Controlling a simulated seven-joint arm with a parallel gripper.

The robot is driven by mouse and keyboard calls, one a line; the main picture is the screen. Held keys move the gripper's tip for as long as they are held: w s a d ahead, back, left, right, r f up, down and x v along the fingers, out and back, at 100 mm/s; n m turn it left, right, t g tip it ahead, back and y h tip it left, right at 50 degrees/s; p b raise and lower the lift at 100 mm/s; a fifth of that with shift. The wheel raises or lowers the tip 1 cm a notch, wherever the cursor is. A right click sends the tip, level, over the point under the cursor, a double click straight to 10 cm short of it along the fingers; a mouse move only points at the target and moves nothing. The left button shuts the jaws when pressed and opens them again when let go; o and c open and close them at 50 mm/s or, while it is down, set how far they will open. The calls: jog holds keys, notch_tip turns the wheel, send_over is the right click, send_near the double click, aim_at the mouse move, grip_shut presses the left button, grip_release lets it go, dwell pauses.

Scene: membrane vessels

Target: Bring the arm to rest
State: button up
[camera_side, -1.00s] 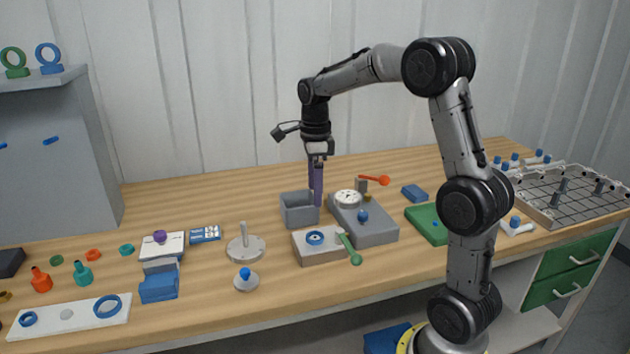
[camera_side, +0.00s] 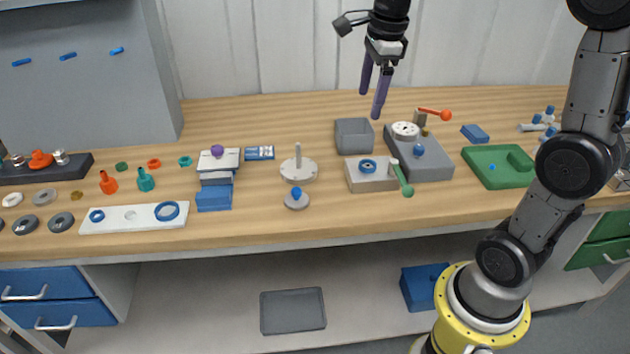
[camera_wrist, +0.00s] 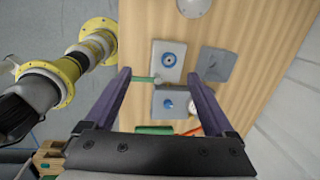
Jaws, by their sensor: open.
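My gripper (camera_side: 370,106) hangs from my arm above the back of the wooden bench, with its two purple fingers spread apart. Nothing is between the fingers. In the wrist view my gripper (camera_wrist: 158,72) is also open, with the bench below and objects well beyond the fingertips. The top of my arm is cut off by the side view's upper edge.
A grey fixture with a white dial (camera_side: 405,131), a block with a blue ring (camera_side: 367,166) and a green tray (camera_side: 520,178) stand near the bin. A disc with a post (camera_side: 298,165) is to its left. The air around the gripper looks clear.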

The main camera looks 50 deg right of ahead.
jog(key=s+a+r+n+t, duration=0.2)
jog(key=s+a+n, duration=0.3)
jog(key=s+a, duration=0.1)
jog(key=s+a+f+n+t, duration=0.1)
jog(key=s+n, duration=0.4)
jog(key=n, duration=0.5)
jog(key=s+a+f+n, duration=0.3)
jog(key=s+f+n, duration=0.2)
jog(key=n, duration=0.6)
jog(key=shift+s+a+f+t+y, duration=0.3)
jog(key=shift+s+f+t, duration=0.1)
jog(key=shift+s, duration=0.2)
